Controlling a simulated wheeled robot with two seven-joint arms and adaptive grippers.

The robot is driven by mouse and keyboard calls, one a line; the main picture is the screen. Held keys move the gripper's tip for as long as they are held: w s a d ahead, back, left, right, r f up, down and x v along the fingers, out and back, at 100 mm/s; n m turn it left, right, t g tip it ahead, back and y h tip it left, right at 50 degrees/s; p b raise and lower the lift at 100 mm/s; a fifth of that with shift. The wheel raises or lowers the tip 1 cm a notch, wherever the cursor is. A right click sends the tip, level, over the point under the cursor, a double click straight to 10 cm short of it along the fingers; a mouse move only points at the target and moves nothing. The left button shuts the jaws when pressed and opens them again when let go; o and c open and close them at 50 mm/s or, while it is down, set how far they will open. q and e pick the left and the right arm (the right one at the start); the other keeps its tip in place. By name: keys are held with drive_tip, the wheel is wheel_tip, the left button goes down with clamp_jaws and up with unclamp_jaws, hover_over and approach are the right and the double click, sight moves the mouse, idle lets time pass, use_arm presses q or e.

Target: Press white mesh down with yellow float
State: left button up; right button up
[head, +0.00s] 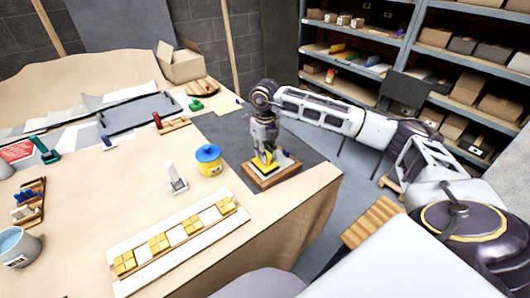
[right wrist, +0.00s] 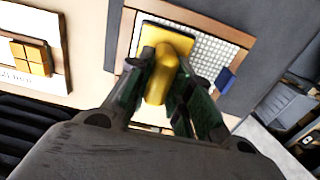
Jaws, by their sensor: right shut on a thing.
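The yellow float (head: 266,160) is held upright in my right gripper (head: 265,150), over the left part of a wood-framed panel (head: 262,183). The right wrist view shows the float (right wrist: 160,65) with my right gripper's fingers (right wrist: 165,85) closed around its handle. The white mesh (right wrist: 212,52) lies inside the wooden frame (right wrist: 127,35), with the float plate over its left part. I cannot tell whether the plate touches the mesh. A small blue piece (right wrist: 225,78) lies at the mesh's right side. My left gripper is out of view.
The panel lies on a dark mat (head: 310,158) at the table's right edge. To the left are a yellow tub with blue lid (head: 208,160), a white-handled tool (head: 175,180) and a board of yellow and white tiles (head: 180,235). Shelves (head: 400,60) stand behind.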

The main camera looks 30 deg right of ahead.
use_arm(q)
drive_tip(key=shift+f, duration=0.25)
use_arm(e)
drive_tip(key=shift+f, duration=0.4)
idle(0.8)
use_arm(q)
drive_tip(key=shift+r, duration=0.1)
use_arm(e)
drive_tip(key=shift+r, duration=0.15)
